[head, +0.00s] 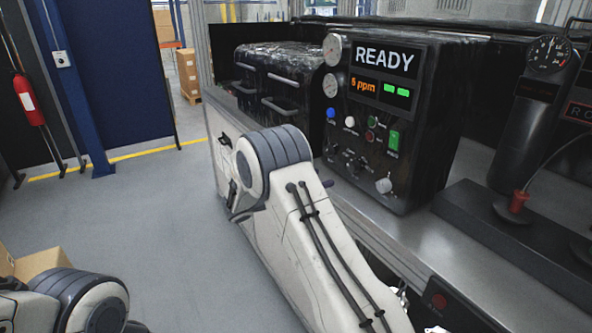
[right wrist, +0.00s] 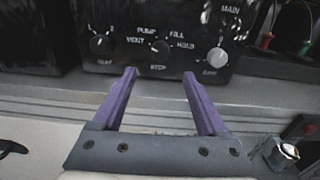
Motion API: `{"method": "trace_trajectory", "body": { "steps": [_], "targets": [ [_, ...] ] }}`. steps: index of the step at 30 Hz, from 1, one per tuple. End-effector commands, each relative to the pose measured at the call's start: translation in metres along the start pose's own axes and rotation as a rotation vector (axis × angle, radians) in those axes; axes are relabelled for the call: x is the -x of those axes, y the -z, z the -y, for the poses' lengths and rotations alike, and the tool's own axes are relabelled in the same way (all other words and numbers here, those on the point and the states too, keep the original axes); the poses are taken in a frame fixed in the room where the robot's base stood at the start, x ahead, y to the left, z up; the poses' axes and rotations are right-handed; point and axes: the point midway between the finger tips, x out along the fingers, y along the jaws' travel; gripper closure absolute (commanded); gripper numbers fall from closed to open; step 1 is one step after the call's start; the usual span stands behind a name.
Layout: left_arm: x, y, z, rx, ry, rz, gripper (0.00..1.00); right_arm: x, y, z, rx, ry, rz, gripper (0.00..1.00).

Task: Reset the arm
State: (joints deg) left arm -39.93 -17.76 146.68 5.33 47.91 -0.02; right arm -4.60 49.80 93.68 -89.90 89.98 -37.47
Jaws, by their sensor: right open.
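My right gripper (right wrist: 159,73) shows in the right wrist view with its two purple fingers spread apart and nothing between them. It points at the lower part of the black control panel (right wrist: 170,22), with a grey bench ledge (right wrist: 250,98) beneath. In the head view my white right arm (head: 285,225) rises in front of the bench, left of the panel's lower part, and I cannot make out its fingers. Part of my left arm (head: 90,295) shows at the lower left. My left gripper is not in view.
The black machine (head: 405,135) reads READY and 5 ppm, with knobs and gauges. A dark cylinder (head: 535,120) and a red plug (head: 519,201) stand right of it. A silver fitting (right wrist: 283,152) is right of my gripper. Open grey floor (head: 165,220) lies left.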

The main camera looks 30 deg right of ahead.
Motion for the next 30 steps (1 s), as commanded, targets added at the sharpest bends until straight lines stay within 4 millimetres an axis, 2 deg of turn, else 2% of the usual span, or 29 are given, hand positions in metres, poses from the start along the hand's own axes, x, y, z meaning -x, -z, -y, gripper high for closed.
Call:
{"method": "trace_trajectory", "body": {
  "steps": [5,7,11,14,17,24,27,30],
  "targets": [
    [0.000,0.000,0.000,0.000,0.000,0.000,0.50,0.001,0.000,0.001,-0.003,0.001,-0.005,0.25],
    [0.000,0.000,0.000,0.000,0.000,0.000,0.50,0.007,-0.002,0.005,-0.019,0.004,-0.032,0.25],
    [0.000,0.000,0.000,0.000,0.000,0.000,0.50,0.040,-0.004,0.029,-0.112,0.027,-0.187,0.25],
    [0.000,0.000,0.000,0.000,0.000,0.000,0.50,0.084,-0.001,0.066,-0.228,0.071,-0.390,0.25],
    [0.000,0.000,0.000,0.000,0.000,0.000,0.50,0.137,0.008,0.111,-0.353,0.141,-0.616,0.25],
    [0.000,0.000,0.000,0.000,0.000,0.000,0.50,0.262,0.028,0.227,-0.615,0.412,-1.135,0.25],
    [0.000,0.000,0.000,0.000,0.000,0.000,0.50,0.301,0.032,0.269,-0.690,0.554,-1.303,0.25],
    [0.000,0.000,0.000,0.000,0.000,0.000,0.50,0.328,0.033,0.299,-0.740,0.679,-1.419,0.25]
  ]
}}
